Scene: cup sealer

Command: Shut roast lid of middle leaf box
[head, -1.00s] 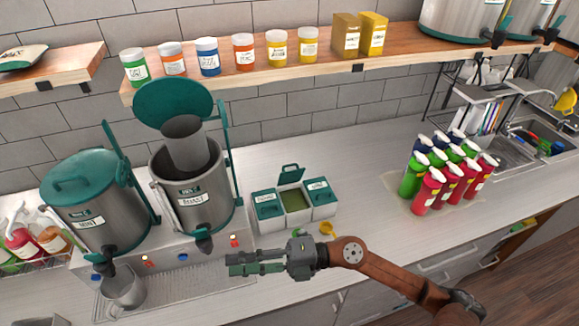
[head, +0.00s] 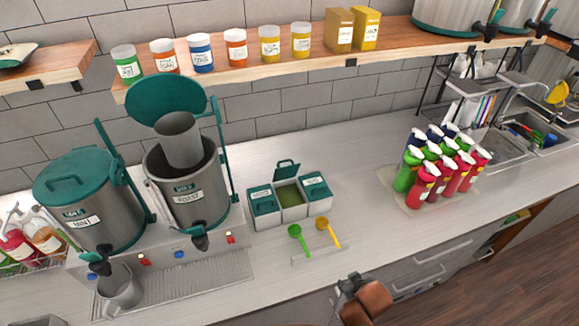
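The middle leaf box (head: 293,212) stands on the counter between two matching white boxes. Its green lid (head: 287,168) is open, upright at the back, and green leaf (head: 291,195) shows inside. The left box lid (head: 263,204) and right box lid (head: 315,186) are shut. Their labels are too small to read. My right gripper (head: 350,284) is at the bottom edge, in front of the counter and well apart from the boxes. Its fingers are foreshortened, so their opening is unclear. My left gripper is out of view.
A green scoop (head: 300,239) and a yellow scoop (head: 328,232) lie in front of the boxes. The urn labelled roast (head: 197,196), left of them, has its lid (head: 166,98) raised. The counter between boxes and bottles is clear.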

